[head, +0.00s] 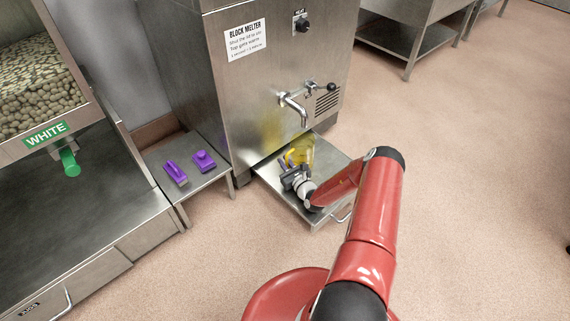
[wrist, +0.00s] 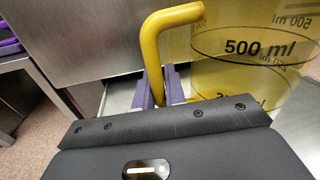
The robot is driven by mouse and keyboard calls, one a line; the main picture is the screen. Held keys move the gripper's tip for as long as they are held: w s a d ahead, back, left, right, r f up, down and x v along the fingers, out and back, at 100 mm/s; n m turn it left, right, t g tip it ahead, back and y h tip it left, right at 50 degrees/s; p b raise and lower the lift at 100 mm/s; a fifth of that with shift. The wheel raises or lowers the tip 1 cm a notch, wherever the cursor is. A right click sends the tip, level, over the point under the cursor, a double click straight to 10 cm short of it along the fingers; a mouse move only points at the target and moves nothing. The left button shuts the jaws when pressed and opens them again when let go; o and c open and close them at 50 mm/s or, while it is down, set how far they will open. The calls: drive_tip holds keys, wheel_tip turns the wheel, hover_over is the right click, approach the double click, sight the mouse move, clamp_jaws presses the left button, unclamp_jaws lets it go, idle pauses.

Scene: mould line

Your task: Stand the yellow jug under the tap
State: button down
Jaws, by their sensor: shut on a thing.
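The yellow jug (head: 300,152) is see-through and stands on the pulled-out steel drip tray (head: 333,170), near the front of the block melter. In the wrist view the jug (wrist: 240,50) is upright, with "500 ml" marks on its wall. My gripper (head: 292,172) is at the jug's near side. In the wrist view my gripper (wrist: 158,92) is shut on the jug's yellow handle (wrist: 150,50). The tap (head: 296,108) sticks out from the melter's front, above the tray and close over the jug. My gripper partly hides the jug in the head view.
The block melter (head: 255,85) rises behind the tray. A low steel shelf (head: 205,178) to the left holds two purple things (head: 176,172). A bin of pale pieces labelled WHITE, with a green spout (head: 69,162), stands at far left. The floor to the right is clear.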

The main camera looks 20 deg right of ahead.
drive_tip(key=shift+f, duration=0.15)
drive_tip(key=c, duration=1.4)
unclamp_jaws()
drive_tip(key=shift+c, duration=0.2)
